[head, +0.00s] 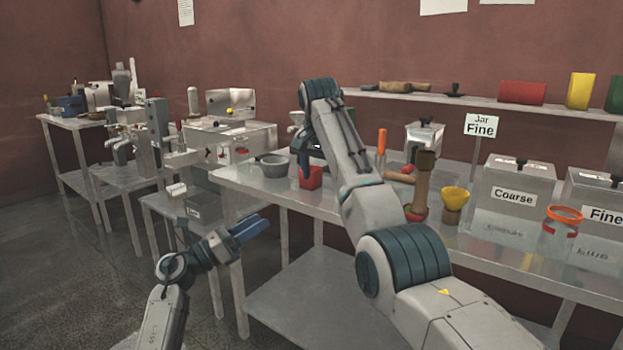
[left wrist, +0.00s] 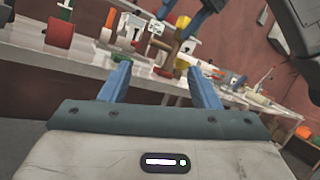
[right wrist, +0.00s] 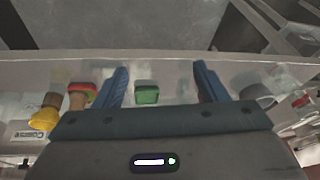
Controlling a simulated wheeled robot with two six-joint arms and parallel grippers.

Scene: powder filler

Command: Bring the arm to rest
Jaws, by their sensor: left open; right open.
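My left gripper (head: 254,227) is in front of the long table, low and over the floor side, with its blue fingers pointing right. In the left wrist view its fingers (left wrist: 160,78) are apart with nothing between them. My right arm reaches up across the head view, and its gripper (head: 303,158) hangs down over the table, close to a red container (head: 311,178). In the right wrist view the fingers (right wrist: 160,72) are apart. A green container (right wrist: 146,94) shows between them, apparently below and not gripped.
Machines (head: 228,140) stand on a lower table at left. Floor (head: 70,270) is clear at the lower left.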

